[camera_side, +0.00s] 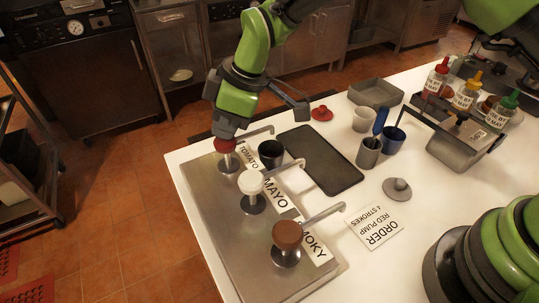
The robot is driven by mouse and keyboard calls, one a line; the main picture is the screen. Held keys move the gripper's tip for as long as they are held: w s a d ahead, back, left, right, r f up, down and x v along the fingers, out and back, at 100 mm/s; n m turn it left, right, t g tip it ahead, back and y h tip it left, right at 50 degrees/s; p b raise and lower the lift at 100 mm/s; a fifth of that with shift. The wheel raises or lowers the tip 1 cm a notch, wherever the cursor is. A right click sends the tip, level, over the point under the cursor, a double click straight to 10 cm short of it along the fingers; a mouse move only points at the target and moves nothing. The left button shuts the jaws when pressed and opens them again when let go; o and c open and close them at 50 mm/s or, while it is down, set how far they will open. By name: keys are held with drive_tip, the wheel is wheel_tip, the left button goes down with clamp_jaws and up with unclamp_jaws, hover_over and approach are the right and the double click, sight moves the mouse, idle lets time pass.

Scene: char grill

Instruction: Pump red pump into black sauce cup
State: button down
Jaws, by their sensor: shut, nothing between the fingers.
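The red pump (226,147) stands at the far end of the metal pump station, with a TOMATO label (248,155) beside it. Its spout (256,132) points right, toward the black sauce cup (270,148). The cup stands upright beside the station's edge, below the spout end. My gripper (225,133) is shut and points down directly over the red pump head. It looks to be touching the top of the head, and it hides part of it. The inside of the cup is dark, so I cannot tell its contents.
A white pump (251,182) and a brown pump (287,235) stand nearer on the station (205,210). Sauce bottles (466,95) stand at back right.

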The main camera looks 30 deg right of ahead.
drive_tip(key=shift+f, duration=1.1)
drive_tip(key=shift+r, duration=1.8)
drive_tip(key=shift+f, duration=0.15)
drive_tip(key=shift+f, duration=1.65)
drive_tip(key=shift+r, duration=1.8)
drive_tip(key=shift+f, duration=0.15)
